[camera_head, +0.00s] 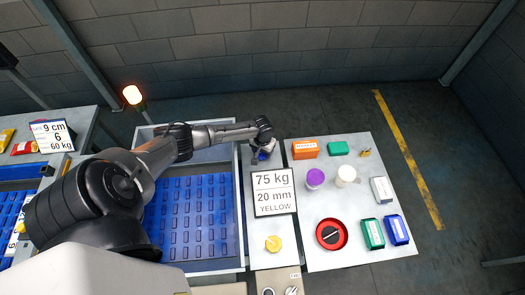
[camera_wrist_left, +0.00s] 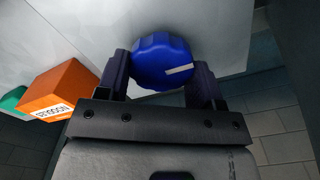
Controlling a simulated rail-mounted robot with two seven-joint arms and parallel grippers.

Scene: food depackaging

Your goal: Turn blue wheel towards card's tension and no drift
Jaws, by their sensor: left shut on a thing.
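The blue wheel (camera_wrist_left: 158,55) sits on a pale panel in the left wrist view, with a white pointer mark on its face toward the right. My left gripper (camera_wrist_left: 163,78) is shut on the blue wheel, one finger on each side. In the head view my left gripper (camera_head: 263,152) reaches the far end of the narrow white panel, and the wheel (camera_head: 262,156) is mostly hidden there. The card (camera_head: 274,192) reads "75 kg", "20 mm", "YELLOW" and lies just in front of the wheel. My right gripper is not in view.
A yellow knob (camera_head: 273,243) sits nearer on the panel. A blue conveyor (camera_head: 200,215) runs under my left arm. Another card (camera_head: 52,135) reads "9 cm", "6", "60 kg".

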